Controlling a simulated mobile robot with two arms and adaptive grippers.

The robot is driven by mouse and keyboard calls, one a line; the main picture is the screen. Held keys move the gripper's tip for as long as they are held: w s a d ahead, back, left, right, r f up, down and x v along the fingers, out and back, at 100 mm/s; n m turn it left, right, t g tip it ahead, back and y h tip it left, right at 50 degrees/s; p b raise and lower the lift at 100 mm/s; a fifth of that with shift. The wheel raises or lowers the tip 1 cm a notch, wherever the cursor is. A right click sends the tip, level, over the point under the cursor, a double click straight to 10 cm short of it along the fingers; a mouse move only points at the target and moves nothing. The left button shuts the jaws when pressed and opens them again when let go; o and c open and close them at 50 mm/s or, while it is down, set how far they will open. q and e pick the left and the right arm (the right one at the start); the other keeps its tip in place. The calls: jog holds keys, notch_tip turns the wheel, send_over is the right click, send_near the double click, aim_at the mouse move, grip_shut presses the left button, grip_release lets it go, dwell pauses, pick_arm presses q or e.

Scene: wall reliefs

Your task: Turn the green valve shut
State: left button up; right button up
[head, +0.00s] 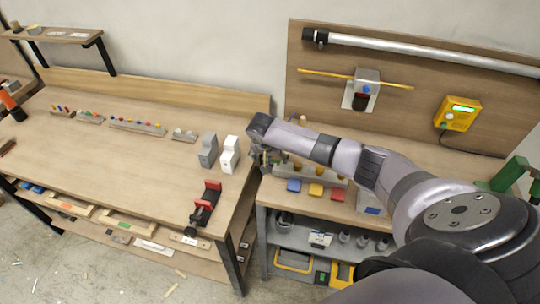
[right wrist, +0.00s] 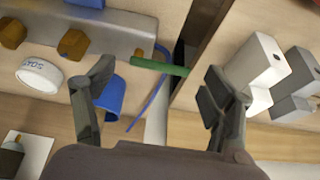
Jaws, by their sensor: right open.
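A slim green lever (right wrist: 160,67), which looks like the green valve's handle, shows in the right wrist view. It lies roughly crosswise between the fingers, beside a brass fitting at the end of a grey metal bar (right wrist: 115,30). My right gripper (right wrist: 158,82) is open, with one finger on each side of the lever; whether either touches it I cannot tell. In the head view my right arm reaches from the right to the bench edge, and the gripper (head: 262,158) and green lever are largely hidden there. My left gripper is not in view.
White (head: 230,153) and grey (head: 208,150) blocks stand close by on the left bench (head: 130,160); a red-and-black vise (head: 206,203) sits nearer. Blue (head: 294,185), yellow (head: 316,190) and red (head: 337,194) pieces line the right bench. A white ring (right wrist: 38,75) is near the bar.

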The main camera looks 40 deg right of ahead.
jog(key=shift+f, duration=0.15)
jog(key=shift+c, duration=0.6)
jog(key=c, duration=1)
jog(key=shift+c, duration=0.2)
